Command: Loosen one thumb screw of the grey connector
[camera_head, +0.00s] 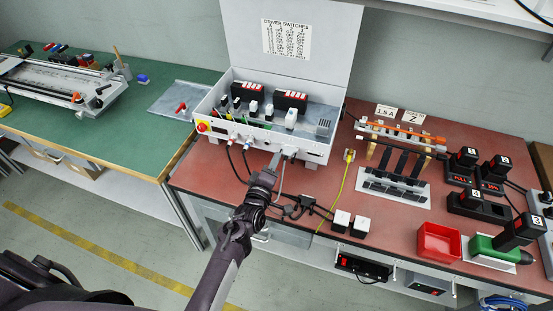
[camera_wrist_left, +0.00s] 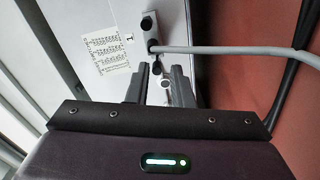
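The grey connector (camera_head: 289,152) sits on the front face of the open control box (camera_head: 312,147), with a grey cable hanging from it. In the left wrist view the grey connector (camera_wrist_left: 152,36) shows a black thumb screw (camera_wrist_left: 147,22) at its upper end and another black thumb screw (camera_wrist_left: 157,66) at its lower end. My left gripper (camera_head: 274,160) is at the box front, just left of the connector. In the wrist view its fingers (camera_wrist_left: 160,72) are apart, with the lower thumb screw around the gap between their tips; contact cannot be told. My right gripper is out of view.
The grey cable (camera_wrist_left: 230,50) runs right from the connector, close to the fingers. Black cables and adapters (camera_head: 295,207) lie on the red bench (camera_head: 385,240) right of my left arm. A yellow cable (camera_head: 343,185) hangs farther right. A green bench (camera_head: 90,130) stands left.

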